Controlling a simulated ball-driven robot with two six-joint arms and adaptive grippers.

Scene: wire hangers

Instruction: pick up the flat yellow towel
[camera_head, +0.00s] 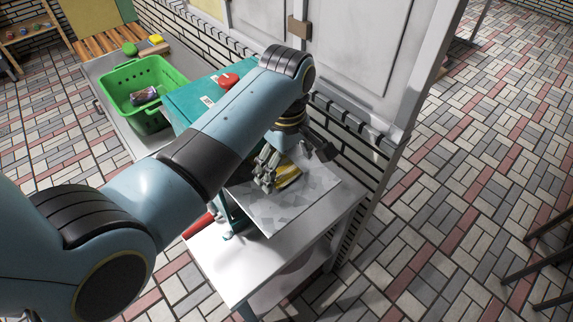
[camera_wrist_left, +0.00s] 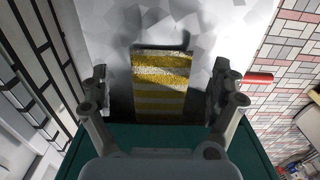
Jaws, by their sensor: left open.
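The yellow towel (camera_wrist_left: 160,88), striped yellow and pale, lies between the two fingers of my left gripper (camera_wrist_left: 160,78) in the left wrist view. The fingers stand apart on either side of it, with a gap to each edge, and hold nothing. In the head view the towel (camera_head: 288,178) shows partly behind the fingers of my left gripper (camera_head: 290,165), over a grey-and-white patterned board (camera_head: 282,207). The towel's near end is cut off by the gripper body in the wrist view. My right gripper is in neither view.
The board lies on a white table (camera_head: 220,262). A teal box (camera_head: 190,100) and a green basket (camera_head: 117,88) with a can stand further left. A white cabinet wall (camera_head: 350,45) rises close behind the gripper. A red handle (camera_wrist_left: 258,79) lies right of the fingers.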

